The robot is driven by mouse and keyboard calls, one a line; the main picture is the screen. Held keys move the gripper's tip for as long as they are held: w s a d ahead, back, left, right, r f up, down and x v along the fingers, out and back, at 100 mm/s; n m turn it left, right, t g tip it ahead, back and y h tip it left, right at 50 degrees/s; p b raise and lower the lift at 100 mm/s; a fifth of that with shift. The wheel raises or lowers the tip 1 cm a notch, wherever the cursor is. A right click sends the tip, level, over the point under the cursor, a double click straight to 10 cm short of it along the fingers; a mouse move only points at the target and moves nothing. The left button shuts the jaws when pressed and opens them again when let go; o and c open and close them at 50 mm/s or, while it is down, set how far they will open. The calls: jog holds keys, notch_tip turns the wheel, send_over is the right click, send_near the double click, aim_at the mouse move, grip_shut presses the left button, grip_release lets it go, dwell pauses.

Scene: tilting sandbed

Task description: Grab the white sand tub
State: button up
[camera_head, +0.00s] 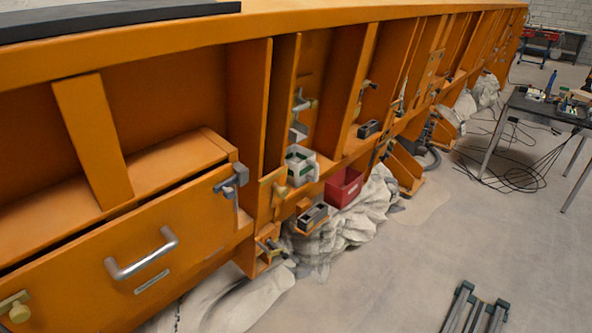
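The white sand tub (301,164) appears to be the small white container with green marks, left of the picture's middle. It sits upright on a ledge of the orange sandbed frame (250,110), between upright ribs. Its contents are too small to make out.
A red bin (343,187) stands just right of the tub. Metal clamps and brackets stick out nearby. A drawer handle (142,254) juts out at lower left. Cables lie under a table (545,108).

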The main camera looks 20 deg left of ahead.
jog(key=shift+o, duration=0.2)
dwell(0.3)
jog(key=o, duration=0.7)
